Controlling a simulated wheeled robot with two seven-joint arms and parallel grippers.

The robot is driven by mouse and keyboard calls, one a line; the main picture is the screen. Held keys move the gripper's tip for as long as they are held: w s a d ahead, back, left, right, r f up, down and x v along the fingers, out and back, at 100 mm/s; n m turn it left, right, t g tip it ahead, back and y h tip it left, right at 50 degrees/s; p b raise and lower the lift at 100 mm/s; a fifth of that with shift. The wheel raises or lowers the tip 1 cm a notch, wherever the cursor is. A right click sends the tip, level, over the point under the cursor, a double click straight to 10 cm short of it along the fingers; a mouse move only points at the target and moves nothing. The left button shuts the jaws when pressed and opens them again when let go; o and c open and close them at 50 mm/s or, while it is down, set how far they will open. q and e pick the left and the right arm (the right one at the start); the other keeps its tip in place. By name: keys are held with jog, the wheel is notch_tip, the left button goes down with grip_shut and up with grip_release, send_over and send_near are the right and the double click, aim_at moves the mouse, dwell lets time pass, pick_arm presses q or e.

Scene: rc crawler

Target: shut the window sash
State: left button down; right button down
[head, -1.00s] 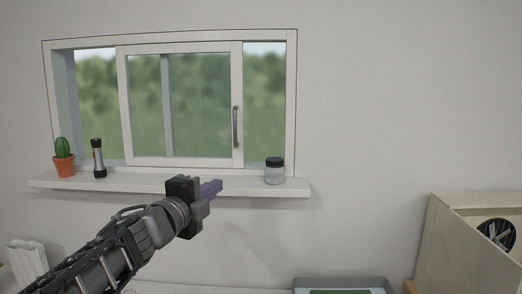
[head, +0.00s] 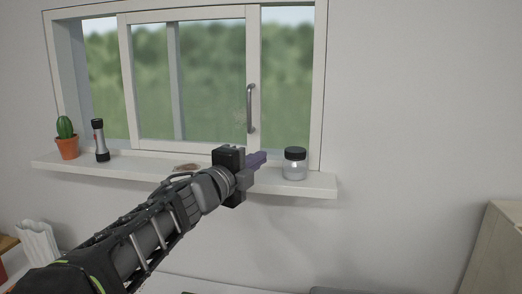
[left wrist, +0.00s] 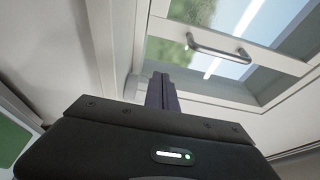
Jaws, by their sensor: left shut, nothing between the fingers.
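The window sash (head: 191,14) is a white-framed sliding pane with a grey vertical bar handle (head: 250,108) on its right stile. Open gaps show on both sides of it, with the right one reaching to the frame's right jamb (head: 317,90). My left gripper (head: 262,158) is in front of the sill, below the handle and left of the jar, its purple fingers shut and empty. In the left wrist view, the shut fingers (left wrist: 161,88) point toward the window, with the handle (left wrist: 219,47) above and to the right. My right gripper is not in view.
A glass jar with a black lid (head: 294,163) stands on the sill (head: 110,165) just right of my left gripper. A flat brownish thing (head: 187,168) lies on the sill.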

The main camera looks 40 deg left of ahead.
pick_arm(q)
jog(key=w, duration=0.3)
jog(key=w+a, duration=0.1)
jog(key=w, duration=0.2)
jog(key=w+a, duration=0.1)
jog(key=w, duration=0.3)
jog(key=shift+s+a+r+p, duration=0.15)
jog(key=shift+s+a+p, duration=0.65)
jog(key=shift+a, duration=0.35)
jog(key=shift+s+a, duration=0.25)
jog(key=shift+s, duration=0.05)
jog(key=shift+a, duration=0.15)
jog(key=shift+s, duration=0.1)
jog(key=shift+a, duration=0.1)
